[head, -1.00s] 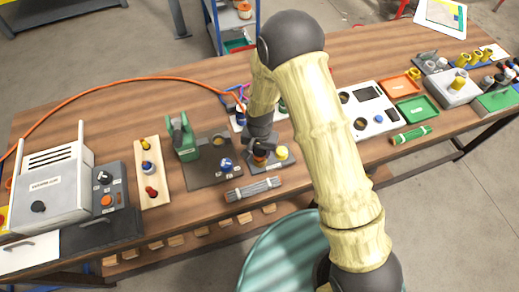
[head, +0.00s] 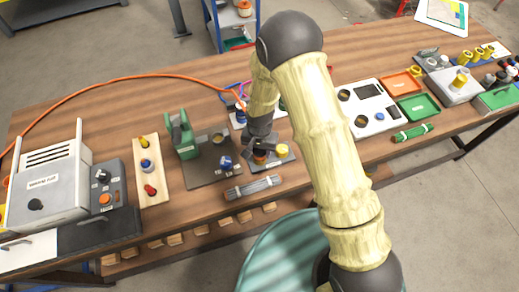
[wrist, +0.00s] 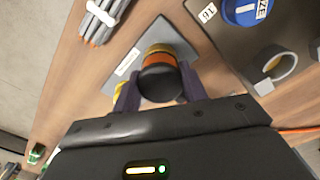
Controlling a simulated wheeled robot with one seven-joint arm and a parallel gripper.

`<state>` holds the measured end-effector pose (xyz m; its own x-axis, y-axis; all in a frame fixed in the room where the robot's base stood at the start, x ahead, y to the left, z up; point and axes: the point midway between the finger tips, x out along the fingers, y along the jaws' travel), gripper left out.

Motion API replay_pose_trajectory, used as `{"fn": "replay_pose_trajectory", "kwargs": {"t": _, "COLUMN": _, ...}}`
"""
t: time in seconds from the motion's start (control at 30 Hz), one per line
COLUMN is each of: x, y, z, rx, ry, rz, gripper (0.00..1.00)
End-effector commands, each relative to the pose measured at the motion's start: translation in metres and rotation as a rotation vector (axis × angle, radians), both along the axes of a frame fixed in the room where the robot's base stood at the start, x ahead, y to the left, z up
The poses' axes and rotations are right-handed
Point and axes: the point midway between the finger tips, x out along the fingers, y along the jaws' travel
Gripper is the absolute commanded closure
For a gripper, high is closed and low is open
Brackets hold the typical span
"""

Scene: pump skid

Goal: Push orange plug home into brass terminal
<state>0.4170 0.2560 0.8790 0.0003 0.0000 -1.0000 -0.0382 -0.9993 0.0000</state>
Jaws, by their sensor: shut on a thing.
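The orange plug (wrist: 157,60) has a black rounded top and an orange band. In the wrist view it stands between the two dark fingers of my gripper (wrist: 158,92), which is shut on it. In the head view the plug (head: 260,157) shows under my gripper (head: 261,146), over a small grey plate (head: 265,165). A narrow brownish rim, perhaps the brass terminal (wrist: 157,48), shows just past the orange band. The plug covers most of it, so I cannot tell how deep the plug sits.
A yellow cap (head: 281,151) stands on the same plate, close to the plug; my finger partly hides it in the wrist view. A grey bundle (head: 253,187) lies in front. A dark plate with a blue knob (head: 226,162) and green clamp (head: 183,139) is at left.

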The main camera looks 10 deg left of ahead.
Motion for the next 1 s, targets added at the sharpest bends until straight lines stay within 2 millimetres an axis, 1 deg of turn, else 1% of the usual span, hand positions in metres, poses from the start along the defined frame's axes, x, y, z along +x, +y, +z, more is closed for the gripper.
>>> {"fn": "replay_pose_trajectory", "kwargs": {"t": 0.13, "x": 0.0, "y": 0.0, "z": -0.003, "rx": 0.0, "ry": 0.0, "rz": 0.0, "gripper": 0.85}}
{"fn": "replay_pose_trajectory", "kwargs": {"t": 0.33, "x": 0.0, "y": 0.0, "z": -0.002, "rx": 0.0, "ry": 0.0, "rz": 0.0, "gripper": 0.85}}
{"fn": "replay_pose_trajectory", "kwargs": {"t": 0.37, "x": 0.0, "y": 0.0, "z": -0.002, "rx": 0.0, "ry": 0.0, "rz": 0.0, "gripper": 0.54}}
{"fn": "replay_pose_trajectory", "kwargs": {"t": 0.4, "x": 0.0, "y": 0.0, "z": -0.002, "rx": 0.0, "ry": 0.0, "rz": 0.0, "gripper": 0.46}}
{"fn": "replay_pose_trajectory", "kwargs": {"t": 0.47, "x": 0.0, "y": 0.0, "z": -0.002, "rx": 0.0, "ry": 0.0, "rz": 0.0, "gripper": 0.34}}
{"fn": "replay_pose_trajectory", "kwargs": {"t": 0.5, "x": 0.0, "y": 0.0, "z": -0.002, "rx": 0.0, "ry": 0.0, "rz": 0.0, "gripper": 0.32}}
{"fn": "replay_pose_trajectory", "kwargs": {"t": 0.8, "x": 0.0, "y": 0.0, "z": -0.001, "rx": 0.0, "ry": 0.0, "rz": 0.0, "gripper": 0.32}}
{"fn": "replay_pose_trajectory", "kwargs": {"t": 0.93, "x": 0.0, "y": 0.0, "z": 0.006, "rx": 0.0, "ry": -0.001, "rz": 0.0, "gripper": 0.32}}
{"fn": "replay_pose_trajectory", "kwargs": {"t": 1.0, "x": 0.001, "y": 0.001, "z": 0.013, "rx": 0.002, "ry": -0.002, "rz": -0.001, "gripper": 0.32}}
